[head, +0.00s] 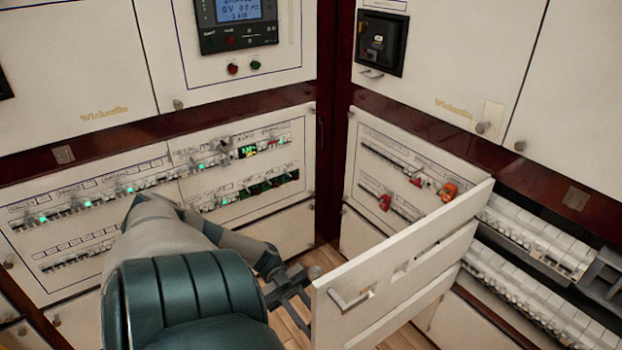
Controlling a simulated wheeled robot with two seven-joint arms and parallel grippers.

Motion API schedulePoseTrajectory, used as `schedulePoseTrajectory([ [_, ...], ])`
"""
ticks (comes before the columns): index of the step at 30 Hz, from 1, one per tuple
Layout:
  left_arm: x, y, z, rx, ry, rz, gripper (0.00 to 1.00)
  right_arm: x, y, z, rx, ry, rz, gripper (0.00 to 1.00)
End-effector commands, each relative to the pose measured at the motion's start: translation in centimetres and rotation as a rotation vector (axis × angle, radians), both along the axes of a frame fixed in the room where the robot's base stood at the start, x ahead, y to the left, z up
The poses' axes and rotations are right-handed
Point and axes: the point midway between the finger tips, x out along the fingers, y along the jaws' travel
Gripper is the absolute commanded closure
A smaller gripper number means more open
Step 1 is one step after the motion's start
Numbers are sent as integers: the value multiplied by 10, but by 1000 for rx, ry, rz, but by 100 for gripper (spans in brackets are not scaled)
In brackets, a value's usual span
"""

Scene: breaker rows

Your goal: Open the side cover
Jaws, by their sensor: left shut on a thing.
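The side cover (405,275) is a cream panel with slots, swung out from the right-hand cabinet. Breaker rows (535,240) show uncovered behind it. A pale bar handle (350,298) is on the panel's face near its free left edge. My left gripper (298,284) is at that left edge, shut on the cover; the exact contact is hard to see. A grey part at the right picture edge looks like my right gripper (600,279), close to the breaker rows and cut off by the frame; its jaws cannot be made out.
The left cabinet has a closed breaker panel (75,220) with green lights and a meter (238,22) above. Another closed panel (405,185) with red and orange switches is left of the open cover. Wooden floor (320,258) shows in the corner.

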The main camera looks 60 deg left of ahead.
Motion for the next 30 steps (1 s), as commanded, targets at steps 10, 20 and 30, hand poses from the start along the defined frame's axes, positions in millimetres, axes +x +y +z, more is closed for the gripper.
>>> schedulePoseTrajectory([
  [10,-2,0,-3,6,6,-4,100,1,0,0,2,-4,0,42],
  [20,-1,0,-1,3,2,-2,60,1,1,0,1,-3,0,42],
  [30,-1,14,-2,4,1,-1,60,3,2,-2,7,-14,1,42],
])
